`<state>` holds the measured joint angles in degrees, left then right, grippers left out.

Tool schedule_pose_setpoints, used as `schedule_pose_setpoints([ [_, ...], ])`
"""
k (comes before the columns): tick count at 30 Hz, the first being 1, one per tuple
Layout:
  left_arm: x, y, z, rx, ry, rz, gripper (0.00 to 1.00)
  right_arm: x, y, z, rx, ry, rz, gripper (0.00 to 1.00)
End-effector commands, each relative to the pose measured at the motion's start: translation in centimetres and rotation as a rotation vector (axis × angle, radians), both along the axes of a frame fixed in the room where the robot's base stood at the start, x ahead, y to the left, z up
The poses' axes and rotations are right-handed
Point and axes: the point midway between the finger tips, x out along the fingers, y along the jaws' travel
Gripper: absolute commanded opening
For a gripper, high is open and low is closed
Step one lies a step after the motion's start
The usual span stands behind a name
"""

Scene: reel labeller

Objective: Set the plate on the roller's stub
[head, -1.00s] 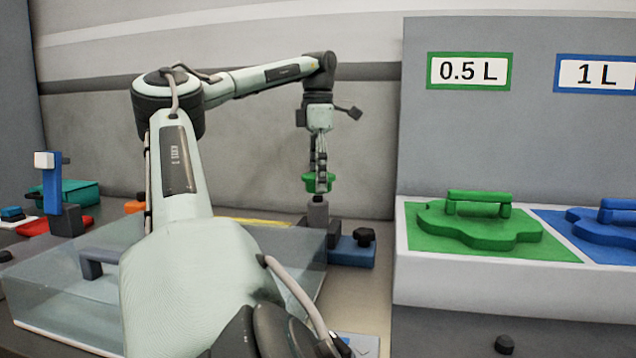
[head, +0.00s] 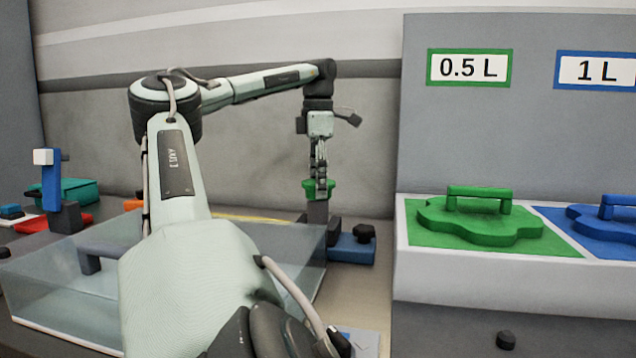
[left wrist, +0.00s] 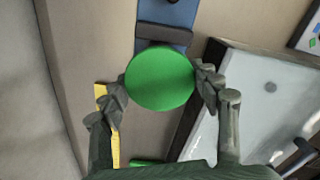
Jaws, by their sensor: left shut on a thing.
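The green round plate (head: 308,189) is held between the fingers of my left gripper (head: 321,184) in the head view. It fills the middle of the left wrist view as a flat green disc (left wrist: 160,80), with a finger on each side. The grey upright stub (head: 318,211) stands directly below the plate on the blue base (head: 352,252). The plate is at the stub's top; I cannot tell whether it rests on it. In the left wrist view the disc hides the stub. My right gripper is not in view.
A clear-sided box (head: 170,275) with a grey handle stands left of the stub, partly behind my arm. A black knob (head: 364,233) sits on the blue base. Right is a raised bench with a green handled lid (head: 480,222) and a blue one (head: 605,222).

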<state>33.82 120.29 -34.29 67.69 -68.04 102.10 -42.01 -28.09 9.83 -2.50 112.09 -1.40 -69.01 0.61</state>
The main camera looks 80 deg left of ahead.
Motion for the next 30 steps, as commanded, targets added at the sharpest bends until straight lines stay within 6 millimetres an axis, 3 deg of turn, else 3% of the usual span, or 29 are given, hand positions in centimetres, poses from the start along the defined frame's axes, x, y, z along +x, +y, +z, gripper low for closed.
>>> schedule_pose_setpoints([
  [3,0.0,0.0,0.0,0.000,-0.001,0.000,0.32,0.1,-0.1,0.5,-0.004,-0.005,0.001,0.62],
  [4,0.0,0.0,0.0,0.000,0.000,0.000,0.65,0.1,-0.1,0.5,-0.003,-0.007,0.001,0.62],
  [9,0.0,0.0,0.0,0.000,0.000,0.000,0.83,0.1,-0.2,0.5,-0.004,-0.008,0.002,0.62],
  [20,0.0,0.0,0.4,0.000,0.000,0.000,0.83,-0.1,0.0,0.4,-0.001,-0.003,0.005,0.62],
  [24,0.0,0.0,1.7,0.000,-0.001,0.001,0.83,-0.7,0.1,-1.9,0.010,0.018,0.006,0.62],
  [30,0.0,0.1,5.6,0.001,0.002,0.003,0.83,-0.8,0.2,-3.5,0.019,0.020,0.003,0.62],
])
